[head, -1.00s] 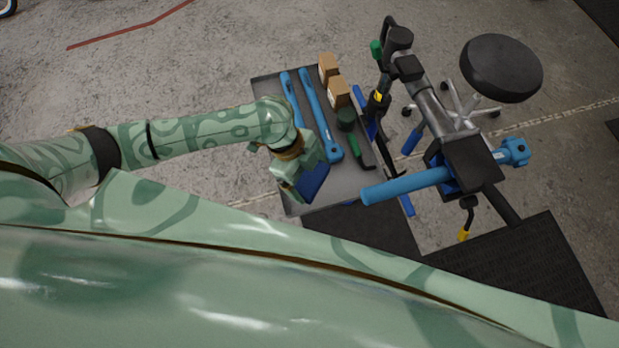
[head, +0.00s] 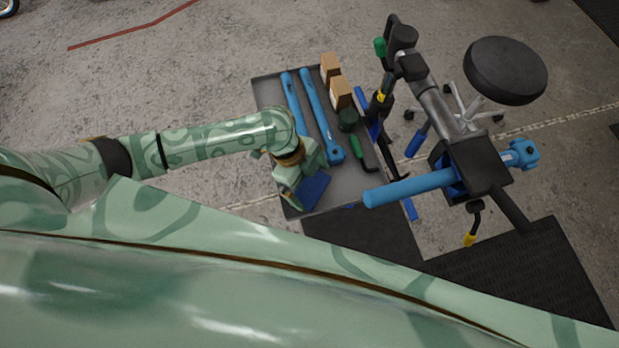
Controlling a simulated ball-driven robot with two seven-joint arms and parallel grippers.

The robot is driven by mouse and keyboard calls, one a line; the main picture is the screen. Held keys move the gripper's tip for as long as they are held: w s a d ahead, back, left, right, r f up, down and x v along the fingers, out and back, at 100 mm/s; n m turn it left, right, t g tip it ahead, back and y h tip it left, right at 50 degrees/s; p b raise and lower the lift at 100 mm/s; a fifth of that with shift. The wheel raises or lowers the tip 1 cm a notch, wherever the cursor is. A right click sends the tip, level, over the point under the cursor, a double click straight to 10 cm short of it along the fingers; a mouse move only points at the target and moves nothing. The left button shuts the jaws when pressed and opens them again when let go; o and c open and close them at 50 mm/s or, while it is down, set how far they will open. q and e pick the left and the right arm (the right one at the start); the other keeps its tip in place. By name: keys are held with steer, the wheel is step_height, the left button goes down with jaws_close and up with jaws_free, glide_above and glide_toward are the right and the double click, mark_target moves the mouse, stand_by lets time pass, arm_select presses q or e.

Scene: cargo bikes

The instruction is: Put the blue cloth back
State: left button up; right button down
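The blue cloth (head: 314,189) is a small, flat dark-blue piece at the near end of the grey tray (head: 352,187). My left gripper (head: 298,188) is at the cloth, over the tray's near left corner. Its hand covers part of the cloth. I cannot tell whether its fingers are closed on the cloth or apart, nor whether the cloth lies fully on the tray. My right gripper is not in view.
The tray also holds two long blue tools (head: 318,113), small brown boxes (head: 341,93) and a green-handled tool (head: 358,150). A repair stand (head: 440,105) with a blue tube (head: 408,188) stands to the right, beside a black stool (head: 505,70).

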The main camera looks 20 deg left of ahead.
arm_select(q)
steer(key=shift+r, duration=0.35)
steer(key=p+v, duration=0.3)
steer(key=v, duration=0.8)
steer(key=shift+a+r+p, duration=0.2)
steer(key=shift+r+p, duration=0.15)
steer(key=shift+r, duration=0.05)
